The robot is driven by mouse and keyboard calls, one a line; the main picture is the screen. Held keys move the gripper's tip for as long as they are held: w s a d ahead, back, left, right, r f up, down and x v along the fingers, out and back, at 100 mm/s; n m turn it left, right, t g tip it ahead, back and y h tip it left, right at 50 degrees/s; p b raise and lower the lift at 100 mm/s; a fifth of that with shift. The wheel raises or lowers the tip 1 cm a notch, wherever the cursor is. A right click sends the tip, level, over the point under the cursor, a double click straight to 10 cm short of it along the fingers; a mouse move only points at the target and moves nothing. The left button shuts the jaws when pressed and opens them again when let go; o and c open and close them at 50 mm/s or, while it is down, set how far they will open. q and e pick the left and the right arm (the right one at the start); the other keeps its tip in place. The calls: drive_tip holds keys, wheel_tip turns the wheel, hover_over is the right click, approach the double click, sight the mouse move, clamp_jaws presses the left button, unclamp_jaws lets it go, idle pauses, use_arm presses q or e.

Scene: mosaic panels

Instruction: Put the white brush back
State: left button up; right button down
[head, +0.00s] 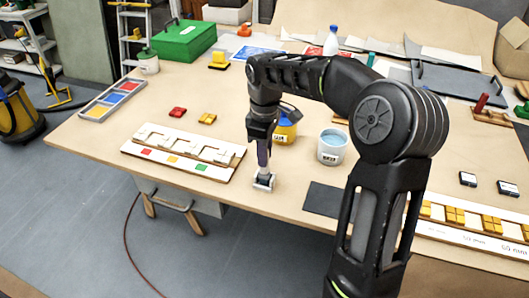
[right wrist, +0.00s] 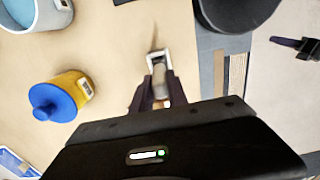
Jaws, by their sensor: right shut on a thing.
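The white brush (head: 264,182) is at the lower end of my right gripper (head: 264,166), near the front edge of the table. In the right wrist view the brush (right wrist: 158,58) shows as a pale, squared head with a greyish handle between the dark fingers of the right gripper (right wrist: 159,88). The right gripper is shut on the handle and points down. I cannot tell whether the brush head touches the tabletop. My left gripper does not show clearly in either view.
A white slotted board (head: 185,150) with red, yellow and green marks lies left of the brush. A yellow pot with a blue lid (right wrist: 62,97) and a pale blue cup (head: 332,147) stand behind it. A dark mat (head: 324,203) lies to the right. The table between board and brush is clear.

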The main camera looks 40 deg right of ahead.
drive_tip(key=shift+f, duration=0.15)
drive_tip(key=c, duration=1.3)
unclamp_jaws()
wheel_tip(320, 180, up, 6)
wheel_tip(320, 180, up, 6)
drive_tip(key=p, duration=0.4)
drive_tip(key=shift+r+p, duration=0.2)
drive_tip(key=shift+p, duration=0.2)
